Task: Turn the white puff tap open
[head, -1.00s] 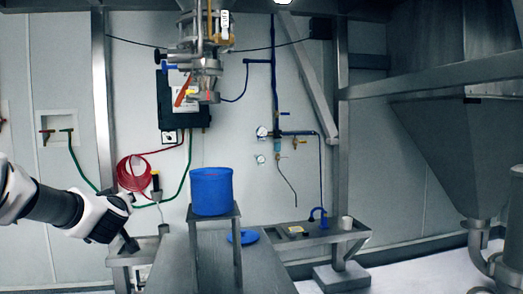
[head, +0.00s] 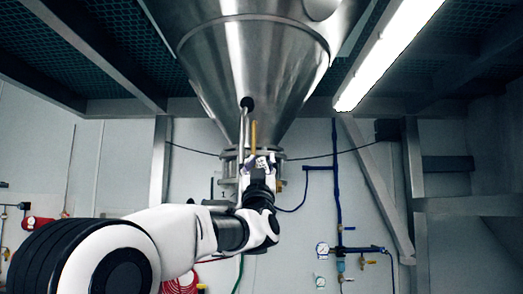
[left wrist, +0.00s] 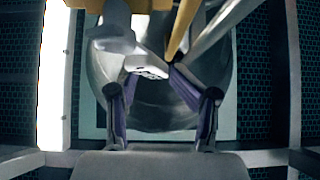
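The white puff tap (head: 262,161) is a small white handle on the valve assembly under a steel hopper. The gripper partly hides the valve in the head view. My right gripper is not in view.
The steel hopper (head: 255,70) fills the space above the valve. A yellow bar (head: 253,134) and a grey rod (head: 242,130) stand close beside the tap. Steel frame beams and a bright lamp (head: 390,50) are overhead. Blue piping with gauges (head: 322,249) is on the wall at right.

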